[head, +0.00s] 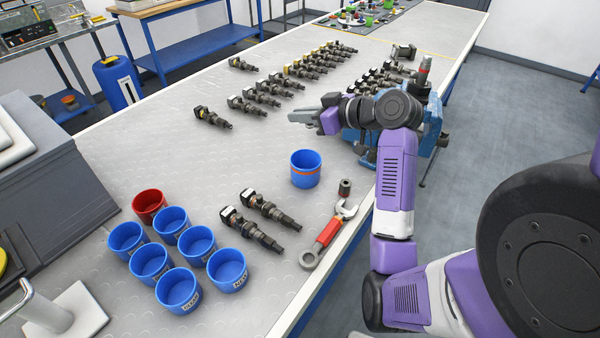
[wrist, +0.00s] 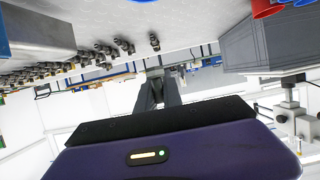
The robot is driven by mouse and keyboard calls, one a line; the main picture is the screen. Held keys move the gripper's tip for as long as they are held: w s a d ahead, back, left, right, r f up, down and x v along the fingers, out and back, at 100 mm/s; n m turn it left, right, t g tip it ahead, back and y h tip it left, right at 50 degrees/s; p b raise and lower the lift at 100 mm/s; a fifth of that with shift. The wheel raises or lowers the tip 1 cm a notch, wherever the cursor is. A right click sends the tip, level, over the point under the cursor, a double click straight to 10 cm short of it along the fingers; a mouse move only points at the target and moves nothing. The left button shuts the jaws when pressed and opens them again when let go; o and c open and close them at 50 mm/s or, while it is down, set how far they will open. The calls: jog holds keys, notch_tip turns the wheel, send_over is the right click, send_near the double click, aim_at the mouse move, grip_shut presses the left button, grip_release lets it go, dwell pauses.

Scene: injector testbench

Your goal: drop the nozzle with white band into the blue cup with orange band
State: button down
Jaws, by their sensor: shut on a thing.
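The blue cup with orange band (head: 305,180) stands upright on the bench, and no content shows in it. My gripper (head: 292,117) is above the bench, beyond the cup in the head view, pointing left. It is apart from the cup. In the wrist view its fingers (wrist: 160,88) are close together on a small thing that I cannot make out. No white band shows, so I cannot tell whether it is the nozzle. A small dark cylinder (head: 344,188) stands right of the cup; I cannot tell a white band on it.
Several plain blue cups (head: 178,290) and a red cup (head: 148,203) stand at the front left. Two injectors (head: 271,208) and a red-handled wrench (head: 328,232) lie nearer. More injectors (head: 267,94) lie in rows behind. A blue vise (head: 432,125) is at the right edge.

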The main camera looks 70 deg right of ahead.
notch_tip(320, 180, down, 5)
jog(key=b, duration=0.4)
jog(key=shift+s, duration=0.1)
jog(key=c, duration=1.4)
grip_release()
jog(key=shift+s, duration=0.1)
jog(key=v, duration=0.7)
jog(key=shift+s, duration=0.25)
